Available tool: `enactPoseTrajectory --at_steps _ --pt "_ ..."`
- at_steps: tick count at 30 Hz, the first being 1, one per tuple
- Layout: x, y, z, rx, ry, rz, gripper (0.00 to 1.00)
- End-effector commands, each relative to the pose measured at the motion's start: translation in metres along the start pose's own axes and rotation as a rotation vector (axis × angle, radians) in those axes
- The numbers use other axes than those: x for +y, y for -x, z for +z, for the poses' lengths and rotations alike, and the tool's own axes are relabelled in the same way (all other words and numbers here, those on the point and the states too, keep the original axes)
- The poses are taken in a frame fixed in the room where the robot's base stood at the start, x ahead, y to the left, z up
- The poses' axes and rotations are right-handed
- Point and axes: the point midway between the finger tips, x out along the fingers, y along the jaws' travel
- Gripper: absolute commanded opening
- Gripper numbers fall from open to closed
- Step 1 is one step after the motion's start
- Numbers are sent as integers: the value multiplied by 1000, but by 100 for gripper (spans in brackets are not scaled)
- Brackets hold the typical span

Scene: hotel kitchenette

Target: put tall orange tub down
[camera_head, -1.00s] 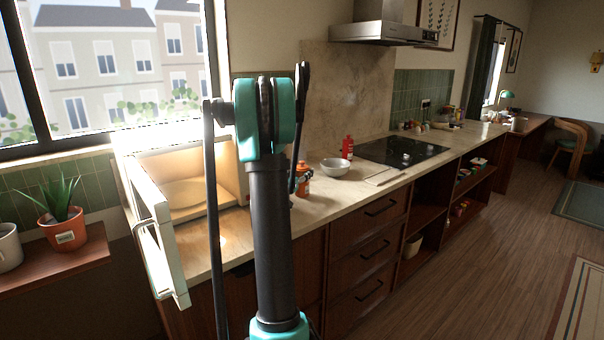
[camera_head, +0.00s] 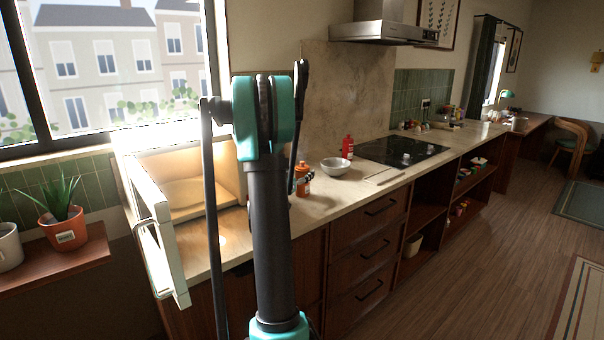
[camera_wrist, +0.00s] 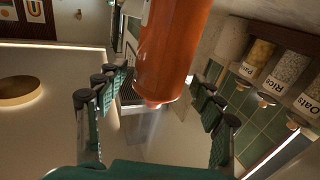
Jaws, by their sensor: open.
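The tall orange tub (camera_head: 302,184) stands upright on the pale stone counter (camera_head: 330,205), left of a white bowl, partly hidden behind my arm in the head view. In the wrist view the orange tub (camera_wrist: 172,55) fills the upper middle, between my fingers. My gripper (camera_wrist: 160,88) is open, with a visible gap between the tub and the fingers on each side. In the head view most of my gripper is hidden behind my arm.
A white bowl (camera_head: 335,167) and a red bottle (camera_head: 347,147) stand close to the right of the tub. A black cooktop (camera_head: 402,151) lies farther right. An open white box-shaped appliance (camera_head: 160,235) stands left. Labelled jars (camera_wrist: 288,72) show in the wrist view.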

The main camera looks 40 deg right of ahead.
Motion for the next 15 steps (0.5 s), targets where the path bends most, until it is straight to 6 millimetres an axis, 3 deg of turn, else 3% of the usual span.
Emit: enactPoseTrajectory --at_steps 9,15 --pt "-1 66 0 0 0 -4 68" --pt "0 95 0 0 0 -3 68"
